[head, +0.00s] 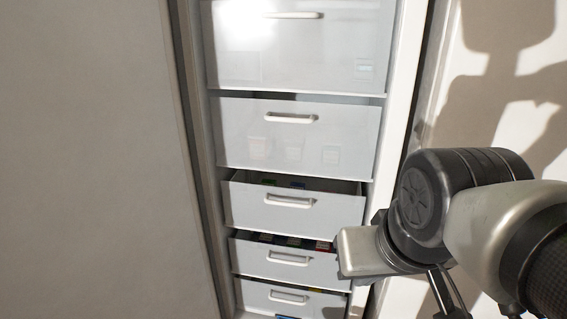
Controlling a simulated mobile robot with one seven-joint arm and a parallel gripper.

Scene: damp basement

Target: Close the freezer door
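The freezer stands open, with a white frame (408,60) around a stack of pale drawers. The top drawer (300,55) and the one below it (290,135) have closed translucent fronts. A large plain grey-beige panel (90,160) fills the left side; I cannot tell whether it is the freezer door or a neighbouring surface. My arm comes in from the right, in front of the freezer's right edge. My gripper (445,292) is at the lower right, partly cut off and partly hidden by my wrist; its opening cannot be made out.
The lower drawers (290,210) show gaps above their fronts, with coloured items inside. A pale surface (510,95) at the right carries shadows. The floor is not visible.

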